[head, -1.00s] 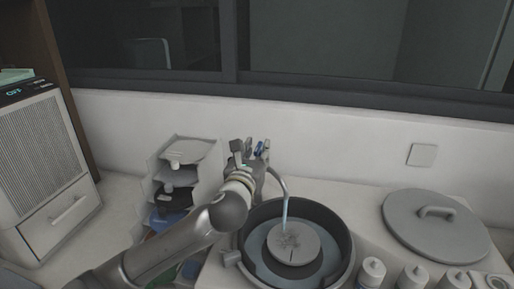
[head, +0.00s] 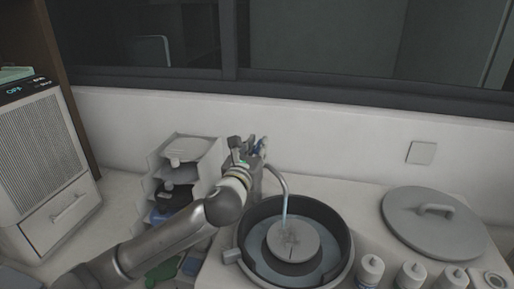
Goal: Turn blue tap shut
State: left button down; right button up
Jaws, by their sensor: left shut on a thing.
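The blue tap (head: 259,148) is at the back of the counter, behind the round black basin (head: 341,230), and shows only as a small blue patch between my fingers. My left gripper (head: 250,149) is at the tap and shut on it; the fingers and wrist hide most of it. A grey curved spout (head: 284,182) bends from beside the gripper down over the basin. A thin stream seems to fall from it onto the grey disc (head: 293,241) in the middle. My right gripper is not in view.
A grey round lid (head: 434,225) lies at the right. Several white bottles (head: 370,270) line the front right edge. A tiered tray rack (head: 160,160) stands left of my arm. A white cabinet (head: 45,150) is at the far left. The wall is close behind the tap.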

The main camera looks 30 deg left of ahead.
pick_arm(q)
jog(key=m+h, duration=0.1)
jog(key=m+h+p, duration=0.1)
jog(key=h, duration=0.1)
jog(key=shift+a, duration=0.25)
jog(key=m+h, duration=0.1)
jog(key=h, duration=0.2)
jog(key=shift+a+m+p, duration=0.15)
jog(key=shift+m+p, duration=0.15)
jog(key=m+h, duration=0.2)
jog(key=h, duration=0.2)
jog(key=shift+a+m+g, duration=0.1)
jog(key=shift+m+g, duration=0.2)
jog(key=shift+w+a+m+g+h, duration=0.15)
jog(key=shift+m+g+h, duration=0.55)
jog(key=shift+h, duration=0.4)
jog(key=shift+f+m+g+h+b, duration=0.1)
jog(key=shift+m+g+h+b, duration=0.5)
jog(key=shift+m+h+b, duration=0.5)
jog(key=m+g+h+b, duration=0.4)
jog(key=g+h+b, duration=0.1)
jog(key=shift+w+a+m, duration=0.15)
jog(key=shift+w+m, duration=0.1)
jog(key=shift+m, duration=0.05)
jog(key=shift+w+r+m+g+h+b, duration=0.1)
jog(key=shift+m+g+h+b, duration=0.35)
jog(key=shift+m+g+b, duration=0.55)
jog(key=shift+r+m+g+h+b, duration=0.1)
jog(key=shift+m+g+h+b, duration=0.5)
jog(key=shift+g, duration=0.8)
